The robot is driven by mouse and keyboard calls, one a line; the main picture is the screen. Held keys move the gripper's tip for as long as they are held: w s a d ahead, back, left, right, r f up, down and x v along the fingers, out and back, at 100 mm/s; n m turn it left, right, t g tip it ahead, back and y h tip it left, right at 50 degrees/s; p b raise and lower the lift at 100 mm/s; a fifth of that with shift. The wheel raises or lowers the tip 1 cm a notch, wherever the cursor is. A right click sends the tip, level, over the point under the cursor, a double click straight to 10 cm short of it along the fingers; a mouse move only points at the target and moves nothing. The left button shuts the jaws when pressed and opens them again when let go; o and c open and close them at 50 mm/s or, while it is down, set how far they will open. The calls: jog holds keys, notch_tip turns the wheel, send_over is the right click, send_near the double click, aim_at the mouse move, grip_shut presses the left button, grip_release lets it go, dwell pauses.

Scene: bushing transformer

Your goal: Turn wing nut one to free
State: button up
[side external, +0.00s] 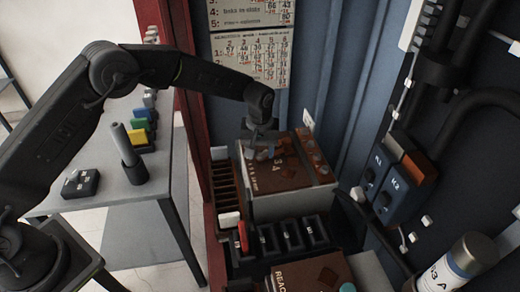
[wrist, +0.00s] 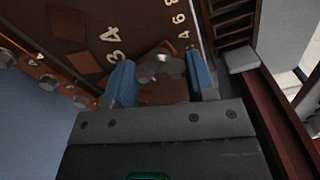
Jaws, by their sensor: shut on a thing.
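The wing nut (wrist: 160,69) is a small silvery nut with two wings, on the rusty brown top of the transformer box (side external: 286,172). In the wrist view it sits between the two blue fingers of my gripper (wrist: 162,76), which are shut on its wings. I cannot read which number belongs to this nut.
More round fittings (wrist: 47,78) line another edge of the brown top. Dark slotted racks (side external: 222,186) and a row of dark modules (side external: 290,235) stand close by. A blue cabinet wall (side external: 345,80) rises behind. A grey side table (side external: 150,185) stands at left.

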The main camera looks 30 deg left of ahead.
aim_at(259, 151)
jog(key=shift+n, duration=0.5)
jog(key=o, duration=0.9)
jog(key=shift+o, duration=0.2)
notch_tip(259, 151, up, 14)
dwell(0.5)
